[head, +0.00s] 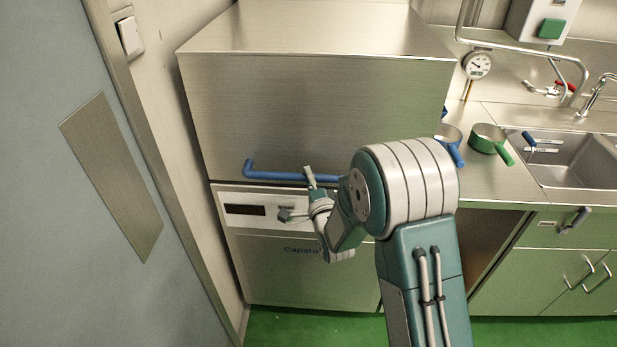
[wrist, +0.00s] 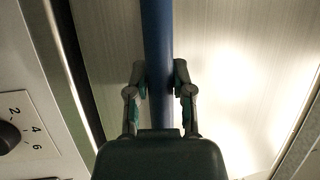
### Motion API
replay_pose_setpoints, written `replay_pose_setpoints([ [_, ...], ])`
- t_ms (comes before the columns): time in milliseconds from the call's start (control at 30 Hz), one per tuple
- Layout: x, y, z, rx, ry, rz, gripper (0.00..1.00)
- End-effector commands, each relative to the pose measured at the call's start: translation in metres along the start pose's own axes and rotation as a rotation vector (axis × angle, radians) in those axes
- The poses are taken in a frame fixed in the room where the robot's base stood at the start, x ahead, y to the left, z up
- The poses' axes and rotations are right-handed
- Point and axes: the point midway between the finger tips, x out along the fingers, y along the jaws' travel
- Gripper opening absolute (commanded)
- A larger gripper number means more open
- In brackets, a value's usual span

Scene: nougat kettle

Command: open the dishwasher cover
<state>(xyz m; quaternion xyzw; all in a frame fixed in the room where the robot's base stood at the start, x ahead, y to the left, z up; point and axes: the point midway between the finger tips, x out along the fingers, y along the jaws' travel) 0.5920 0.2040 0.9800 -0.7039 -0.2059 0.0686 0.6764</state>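The dishwasher cover (head: 300,110) is a large brushed-steel hood in the head view, down on its base with only a thin dark gap below. A blue bar handle (head: 267,174) runs along its lower front edge; it also shows in the wrist view (wrist: 157,45). My gripper (head: 298,196) is at the handle's right part, its fingers spread one above the other. In the wrist view my gripper (wrist: 160,80) has a finger on either side of the bar. Firm contact cannot be made out. My arm hides the handle's right end.
The white control panel (head: 250,210) lies just below the handle, with a dial (wrist: 10,135) in the wrist view. A blue-grey door (head: 60,200) stands close on the left. A green-handled pan (head: 487,137) and a sink (head: 575,160) are on the right counter.

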Motion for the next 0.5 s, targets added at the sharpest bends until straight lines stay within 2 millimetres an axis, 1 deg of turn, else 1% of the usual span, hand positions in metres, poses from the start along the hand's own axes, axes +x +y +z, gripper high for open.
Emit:
replay_pose_setpoints([
  [167,0.0,0.002,0.0,0.0,0.0,0.005,0.0],
  [267,0.001,-0.001,0.0,0.0,0.0,0.004,0.0],
  [367,0.002,-0.009,-0.001,-0.001,0.0,0.002,0.0],
  [467,0.005,-0.028,-0.002,-0.001,0.0,-0.007,0.0],
  [500,0.007,-0.037,-0.003,-0.001,0.001,-0.012,0.0],
])
